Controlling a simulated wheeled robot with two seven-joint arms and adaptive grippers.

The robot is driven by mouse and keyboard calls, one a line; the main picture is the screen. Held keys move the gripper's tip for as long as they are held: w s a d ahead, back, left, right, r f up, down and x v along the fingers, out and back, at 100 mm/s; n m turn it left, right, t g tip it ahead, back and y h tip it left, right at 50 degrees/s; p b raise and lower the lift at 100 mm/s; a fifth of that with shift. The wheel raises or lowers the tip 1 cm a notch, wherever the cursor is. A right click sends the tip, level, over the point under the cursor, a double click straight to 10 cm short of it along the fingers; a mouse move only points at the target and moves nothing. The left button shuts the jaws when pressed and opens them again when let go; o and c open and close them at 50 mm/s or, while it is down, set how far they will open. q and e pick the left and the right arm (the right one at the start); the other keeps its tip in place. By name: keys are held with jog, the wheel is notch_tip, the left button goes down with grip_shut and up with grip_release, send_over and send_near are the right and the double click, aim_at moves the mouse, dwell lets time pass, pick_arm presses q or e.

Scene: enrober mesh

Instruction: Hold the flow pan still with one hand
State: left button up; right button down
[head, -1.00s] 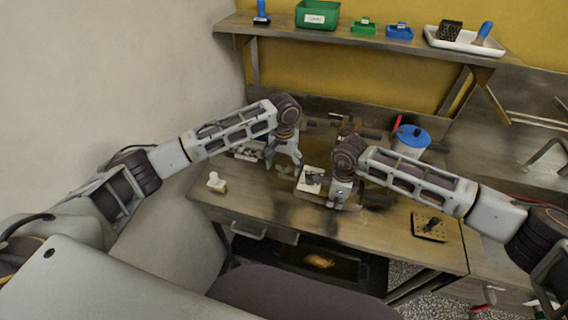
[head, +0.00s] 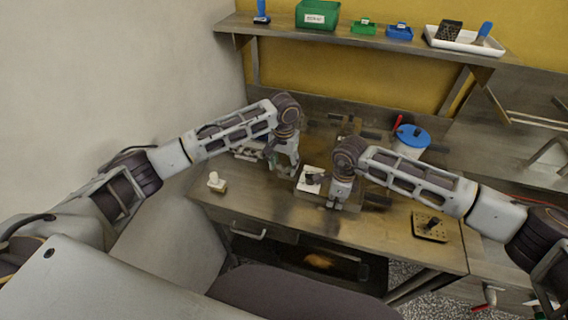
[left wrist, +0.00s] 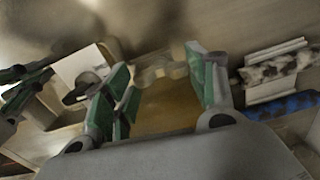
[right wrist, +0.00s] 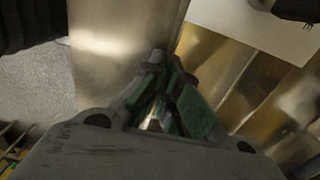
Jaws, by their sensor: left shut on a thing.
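My left gripper (head: 279,168) is low over the left-middle of the bench. In the left wrist view its green-padded fingers (left wrist: 165,95) stand on both sides of a tan-brown surface (left wrist: 165,110), which I take for the flow pan; the fingers hide part of it. In the head view the pan is mostly hidden by the gripper. My right gripper (head: 339,200) is low over the bench, right of a white block with a dark part (head: 310,180). In the right wrist view its fingertips (right wrist: 161,62) meet, and nothing clear is held.
A small white-topped bottle (head: 216,182) stands at the bench's left. A blue-lidded container (head: 411,140) is at the back right. A holed plate with a dark knob (head: 430,228) lies front right. A shelf (head: 340,38) with bins runs above. The front-middle bench is clear.

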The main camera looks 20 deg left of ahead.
pick_arm(q)
jog(key=m, duration=0.8)
jog(key=shift+m, duration=0.3)
jog(key=m, duration=0.4)
jog(key=shift+m, duration=2.3)
jog(key=o, duration=1)
jog(key=shift+r, duration=0.1)
